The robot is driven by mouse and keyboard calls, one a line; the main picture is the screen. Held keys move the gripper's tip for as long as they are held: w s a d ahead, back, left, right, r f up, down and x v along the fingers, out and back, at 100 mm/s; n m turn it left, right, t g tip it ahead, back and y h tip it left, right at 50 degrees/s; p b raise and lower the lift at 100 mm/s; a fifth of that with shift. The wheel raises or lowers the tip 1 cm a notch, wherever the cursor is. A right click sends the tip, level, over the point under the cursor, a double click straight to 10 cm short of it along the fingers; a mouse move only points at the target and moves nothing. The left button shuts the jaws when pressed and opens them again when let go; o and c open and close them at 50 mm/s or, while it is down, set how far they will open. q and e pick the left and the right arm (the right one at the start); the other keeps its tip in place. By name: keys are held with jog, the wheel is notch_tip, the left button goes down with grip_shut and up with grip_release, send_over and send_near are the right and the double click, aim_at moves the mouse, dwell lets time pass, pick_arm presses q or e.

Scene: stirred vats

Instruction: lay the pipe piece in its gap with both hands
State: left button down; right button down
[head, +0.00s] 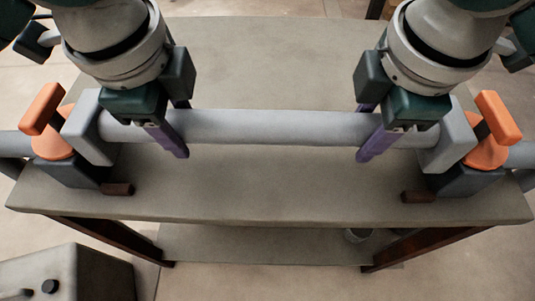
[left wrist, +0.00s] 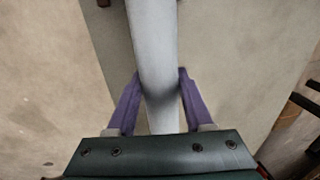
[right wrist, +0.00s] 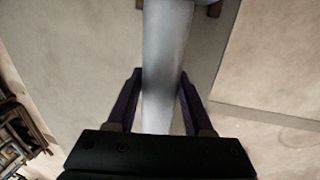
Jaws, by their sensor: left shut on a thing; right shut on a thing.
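The pipe piece (head: 270,127) is a long grey tube with a square flange at each end. It lies level across the picture, over the table. My left gripper (head: 178,130) is shut around the tube near its left flange (head: 88,127); its purple fingers flank the tube in the left wrist view (left wrist: 160,85). My right gripper (head: 368,132) is shut around the tube near its right flange (head: 450,140). The flanges appear between two dark holders with orange handles, left (head: 52,146) and right (head: 485,153). I cannot tell whether the flanges touch the holders or are seated.
The grey table (head: 270,185) is clear in front of and behind the pipe. Small brown pegs, left (head: 117,189) and right (head: 418,197), lie near the holders. Fixed pipe ends show at both outer edges. A grey box (head: 75,275) stands at the lower left.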

pick_arm(q)
jog(key=shift+f, duration=0.15)
pick_arm(e)
jog(key=shift+f, duration=0.15)
